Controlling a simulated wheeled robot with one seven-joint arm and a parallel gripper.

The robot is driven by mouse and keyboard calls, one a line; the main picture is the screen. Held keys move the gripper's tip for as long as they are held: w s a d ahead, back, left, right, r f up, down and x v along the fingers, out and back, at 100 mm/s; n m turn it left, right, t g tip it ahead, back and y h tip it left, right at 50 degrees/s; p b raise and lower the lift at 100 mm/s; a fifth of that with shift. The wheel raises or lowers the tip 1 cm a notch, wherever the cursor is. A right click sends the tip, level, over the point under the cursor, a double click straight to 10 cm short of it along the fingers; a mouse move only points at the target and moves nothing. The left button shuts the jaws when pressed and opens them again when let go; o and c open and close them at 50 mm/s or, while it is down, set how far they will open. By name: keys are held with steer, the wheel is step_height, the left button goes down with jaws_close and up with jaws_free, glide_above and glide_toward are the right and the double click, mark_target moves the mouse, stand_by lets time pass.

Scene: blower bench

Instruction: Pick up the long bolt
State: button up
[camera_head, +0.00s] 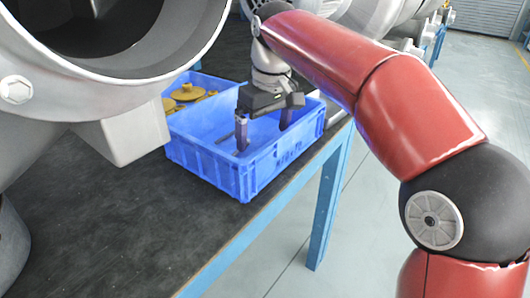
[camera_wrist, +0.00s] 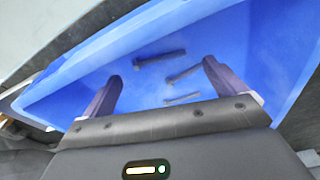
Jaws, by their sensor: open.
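Three dark bolts lie apart on the floor of the blue bin in the wrist view. The one farthest from my gripper looks the longest, and I take it as the long bolt (camera_wrist: 160,58). A shorter bolt (camera_wrist: 183,74) lies at the middle right, and another short bolt (camera_wrist: 182,98) lies nearest the palm. My gripper (camera_head: 264,136) points down into the bin in the head view. It is open and empty, and its fingers (camera_wrist: 162,72) stand wide apart in the wrist view, above the bolts. The bin's front wall hides most of its floor in the head view.
The blue bin (camera_head: 247,182) stands on a dark bench (camera_head: 130,225) near its blue edge. Yellow round parts (camera_head: 188,92) lie in its far left section. A large grey blower housing (camera_head: 100,60) fills the left. The floor right of the bench is clear.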

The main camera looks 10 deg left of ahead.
step_height(320, 180, down, 3)
steer(key=shift+w+a+f, duration=0.1)
steer(key=shift+c, duration=0.4)
steer(key=c, duration=1)
